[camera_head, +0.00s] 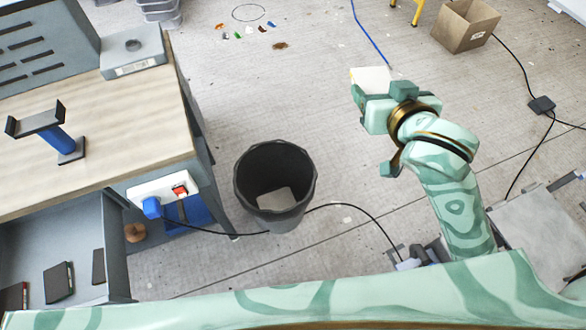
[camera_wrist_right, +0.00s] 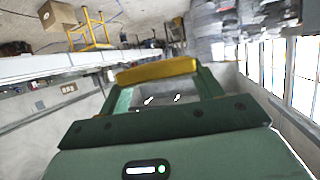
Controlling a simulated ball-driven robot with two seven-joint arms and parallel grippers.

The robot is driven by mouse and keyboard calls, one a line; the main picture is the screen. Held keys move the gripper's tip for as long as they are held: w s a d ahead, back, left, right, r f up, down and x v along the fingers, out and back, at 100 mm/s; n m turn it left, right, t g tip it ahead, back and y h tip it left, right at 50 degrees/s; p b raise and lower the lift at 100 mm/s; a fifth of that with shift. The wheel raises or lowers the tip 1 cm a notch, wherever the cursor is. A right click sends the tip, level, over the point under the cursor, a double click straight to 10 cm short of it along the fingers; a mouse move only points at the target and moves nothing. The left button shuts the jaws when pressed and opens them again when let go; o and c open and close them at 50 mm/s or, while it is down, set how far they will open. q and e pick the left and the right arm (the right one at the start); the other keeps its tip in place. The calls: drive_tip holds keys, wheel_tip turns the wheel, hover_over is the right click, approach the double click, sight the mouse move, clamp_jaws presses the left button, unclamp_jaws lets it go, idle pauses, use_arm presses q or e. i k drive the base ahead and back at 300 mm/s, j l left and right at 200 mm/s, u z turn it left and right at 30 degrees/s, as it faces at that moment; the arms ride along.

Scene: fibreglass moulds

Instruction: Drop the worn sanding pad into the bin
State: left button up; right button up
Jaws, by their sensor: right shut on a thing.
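My right gripper (camera_head: 368,88) is shut on the sanding pad (camera_head: 372,77), a flat pale piece with a yellow edge. In the right wrist view the pad (camera_wrist_right: 157,70) shows as a yellow bar across the fingertips of the gripper (camera_wrist_right: 160,90). The bin (camera_head: 303,205) is a dark, open-topped bucket on the floor. The gripper and pad are up and to the right of the bin in the head view, apart from it. A light grey flat patch shows inside the bin at its bottom. My left gripper is not in view.
A workbench (camera_head: 150,130) stands left of the bin, with a power strip (camera_head: 165,188) on its side. A black cable (camera_head: 358,210) runs on the floor by the bin. A cardboard box (camera_head: 462,25) stands at the back right. Open floor lies between bin and gripper.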

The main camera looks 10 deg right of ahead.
sight(282, 208)
drive_tip(key=k+j+z, duration=0.15)
drive_tip(key=j, duration=0.15)
drive_tip(key=j+z, duration=0.2)
drive_tip(key=j, duration=0.15)
drive_tip(key=k+j+z, duration=0.15)
drive_tip(key=l, duration=0.35)
drive_tip(key=i+l+u, duration=0.15)
drive_tip(key=l+u, duration=0.3)
drive_tip(key=l, duration=0.3)
drive_tip(key=l+u, duration=0.4)
drive_tip(key=l, duration=0.35)
drive_tip(key=u, duration=0.7)
